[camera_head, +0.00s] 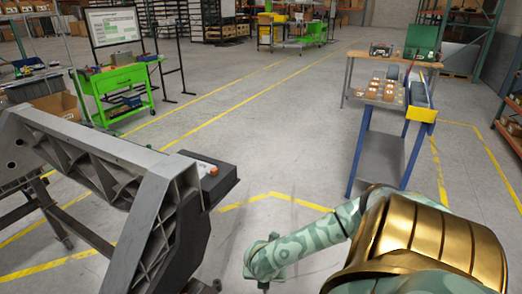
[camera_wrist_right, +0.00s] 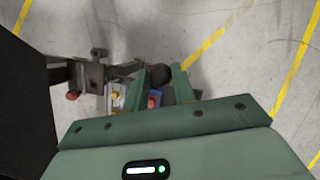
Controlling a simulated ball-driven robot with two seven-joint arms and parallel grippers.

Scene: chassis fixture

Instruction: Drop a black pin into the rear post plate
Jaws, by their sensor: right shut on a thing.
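The grey chassis fixture (camera_head: 150,165) stands at the left in the head view. A dark plate (camera_head: 222,184) with a small orange-red part (camera_head: 205,167) is at its near right end; I cannot tell whether this is the rear post plate. My right gripper (camera_head: 264,286) is at the bottom edge, right of the fixture and mostly cut off. In the right wrist view its green fingers (camera_wrist_right: 161,80) are closed around a dark round-ended thing (camera_wrist_right: 160,74), which looks like the black pin. Its lower part is hidden. My left gripper is out of view.
In the wrist view, a grey metal bracket (camera_wrist_right: 92,75) and small coloured parts (camera_wrist_right: 118,97) lie beyond the gripper. A blue-legged table (camera_head: 385,150) with brown boxes stands at right. A green cart (camera_head: 115,85) is at back left. Open floor lies between.

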